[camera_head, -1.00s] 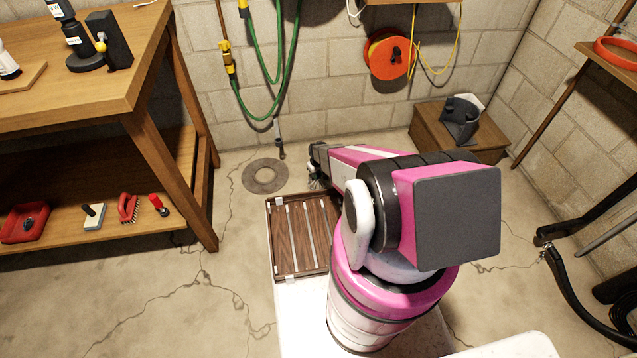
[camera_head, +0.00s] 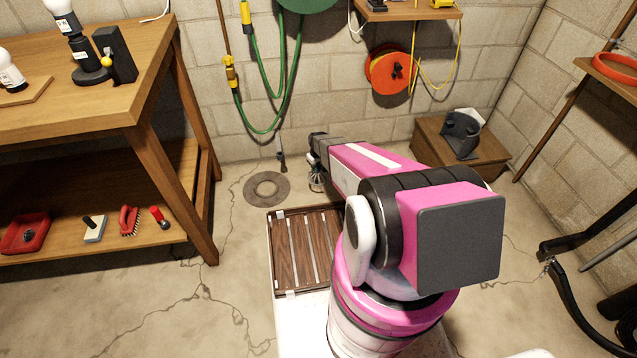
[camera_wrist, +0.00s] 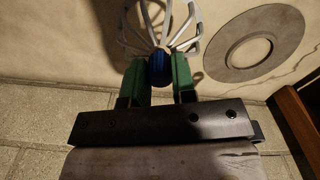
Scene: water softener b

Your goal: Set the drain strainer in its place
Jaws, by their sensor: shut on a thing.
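My gripper (camera_wrist: 158,75) is shut on the blue knob of the drain strainer (camera_wrist: 160,28), a cage of pale wires that points away from the fingers in the wrist view. In the head view the strainer (camera_head: 316,180) hangs below my gripper (camera_head: 316,165), above the floor and right of the drain. The floor drain (camera_head: 267,188) is a round grey ring with a darker centre. It also shows in the wrist view (camera_wrist: 236,64), to the right of the strainer and apart from it.
A slatted wooden crate (camera_head: 306,248) stands just in front of the drain. A workbench (camera_head: 155,110) with a lower shelf is on the left. A green hose (camera_head: 265,128) hangs on the block wall behind. A wooden box (camera_head: 488,150) stands at the back right.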

